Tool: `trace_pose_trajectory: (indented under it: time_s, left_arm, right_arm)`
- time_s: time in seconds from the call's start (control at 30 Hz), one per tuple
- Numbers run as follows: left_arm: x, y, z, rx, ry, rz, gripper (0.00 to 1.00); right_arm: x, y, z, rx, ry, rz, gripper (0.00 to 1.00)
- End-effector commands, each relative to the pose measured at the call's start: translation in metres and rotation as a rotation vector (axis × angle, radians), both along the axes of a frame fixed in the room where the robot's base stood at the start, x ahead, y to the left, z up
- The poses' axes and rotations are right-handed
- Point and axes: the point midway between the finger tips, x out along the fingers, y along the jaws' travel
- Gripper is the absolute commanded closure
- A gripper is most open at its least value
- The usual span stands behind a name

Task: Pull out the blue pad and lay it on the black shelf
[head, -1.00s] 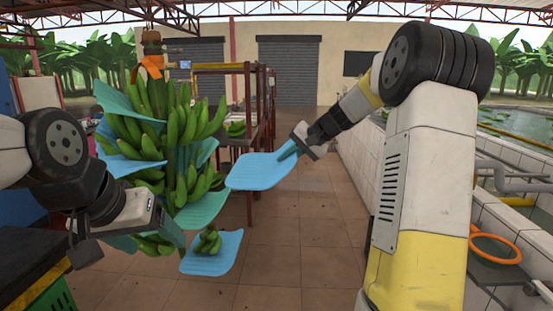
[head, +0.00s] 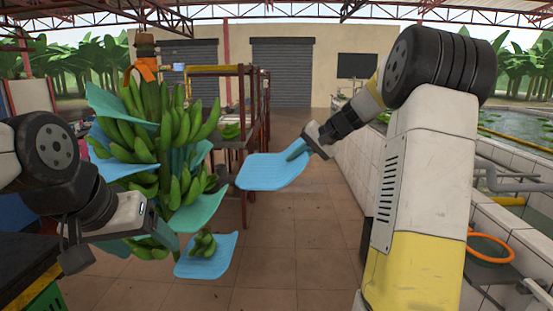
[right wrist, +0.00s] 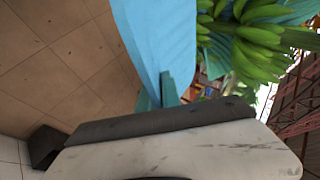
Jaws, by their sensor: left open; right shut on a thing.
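The light blue pad (head: 272,173) hangs in the air, apart from the banana bunch (head: 165,140), one end in my right gripper (head: 298,150). My right gripper is shut on it. In the right wrist view the pad (right wrist: 158,35) runs up from the fingers (right wrist: 156,92). My left gripper (head: 165,238) is open beside the lower part of the bunch; its fingertips are hard to make out. A dark shelf (head: 487,270) lies under an orange ring at the lower right. A black top (head: 22,262) with a yellow edge is at the lower left. I cannot tell which is the task's shelf.
Other blue and teal pads stick out between the banana hands, such as a teal one (head: 198,212). A lower blue pad (head: 190,268) carries a small banana hand (head: 203,245). A tiled wall (head: 350,165) and pipes line the right. The middle floor is clear.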

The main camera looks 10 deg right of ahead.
Motion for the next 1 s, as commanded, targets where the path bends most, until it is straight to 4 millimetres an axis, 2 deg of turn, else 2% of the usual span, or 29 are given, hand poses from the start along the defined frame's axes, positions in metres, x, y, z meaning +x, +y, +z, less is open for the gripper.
trace_pose_trajectory:
  time_s: [1.0]
  left_arm:
    - [0.000,0.000,0.000,0.000,0.000,0.000,0.27]
  right_arm:
    - [-0.023,-0.106,0.000,-0.001,0.000,-0.002,1.00]
